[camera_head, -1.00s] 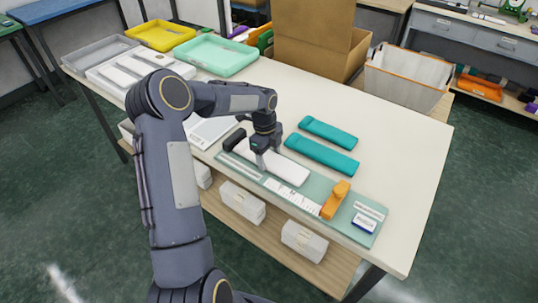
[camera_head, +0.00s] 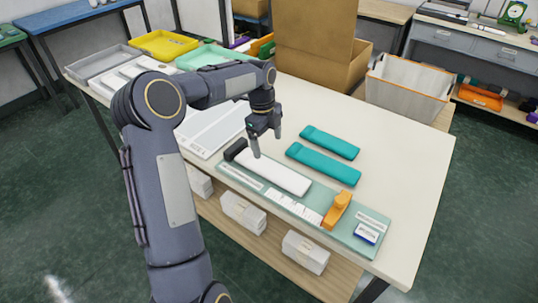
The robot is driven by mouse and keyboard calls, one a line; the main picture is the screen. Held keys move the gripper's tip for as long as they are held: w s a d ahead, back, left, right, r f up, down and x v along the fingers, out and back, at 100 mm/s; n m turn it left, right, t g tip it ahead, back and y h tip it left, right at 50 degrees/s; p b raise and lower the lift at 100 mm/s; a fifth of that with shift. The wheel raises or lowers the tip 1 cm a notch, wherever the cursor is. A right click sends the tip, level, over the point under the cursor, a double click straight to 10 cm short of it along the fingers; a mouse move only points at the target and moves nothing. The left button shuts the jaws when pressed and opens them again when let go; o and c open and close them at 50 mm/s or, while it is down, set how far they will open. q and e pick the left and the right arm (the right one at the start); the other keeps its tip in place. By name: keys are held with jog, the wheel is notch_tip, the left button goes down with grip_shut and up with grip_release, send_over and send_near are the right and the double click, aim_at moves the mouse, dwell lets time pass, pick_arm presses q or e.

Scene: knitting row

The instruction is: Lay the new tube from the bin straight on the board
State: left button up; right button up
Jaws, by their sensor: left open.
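A long white tube-like piece (camera_head: 278,174) with a dark block (camera_head: 235,149) at its far-left end lies lengthwise along the pale green board (camera_head: 345,240). It looks roughly parallel to the board's long edge. My left gripper (camera_head: 266,146) is open and empty, a little above the far-left part of the white piece, fingers pointing down and apart from it. An orange tool (camera_head: 337,210) stands on the board, to the right of a white marked strip (camera_head: 293,207). I cannot tell which container is the bin. My right gripper is out of view.
Two teal cases (camera_head: 323,163) lie behind the board. A grey tray, yellow tray (camera_head: 163,44) and mint tray (camera_head: 212,57) stand at the back left. A cardboard box (camera_head: 318,65) and a white basket (camera_head: 408,88) are at the back. The table's right side is clear.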

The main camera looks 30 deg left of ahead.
pick_arm(q)
jog(key=s+d+r+n+t, duration=0.1)
jog(key=s+d+r+n, duration=0.25)
jog(key=s+r, duration=0.2)
jog(key=s+d+r+n+t, duration=0.1)
jog(key=s+d+r+n, duration=0.3)
jog(key=s, duration=0.3)
jog(key=s+d+f+n+t+h, duration=0.1)
jog(key=s+d+n+t, duration=0.1)
jog(key=s+n, duration=0.4)
jog(key=s+d+f+n+t+h, duration=0.1)
jog(key=s+d+f+n, duration=0.1)
jog(key=s+d+n, duration=0.2)
jog(key=s+n, duration=0.3)
jog(key=s, duration=0.3)
jog(key=shift+s+d+f+t, duration=0.2)
jog(key=shift+s+d+t, duration=0.15)
jog(key=shift+s+t, duration=0.05)
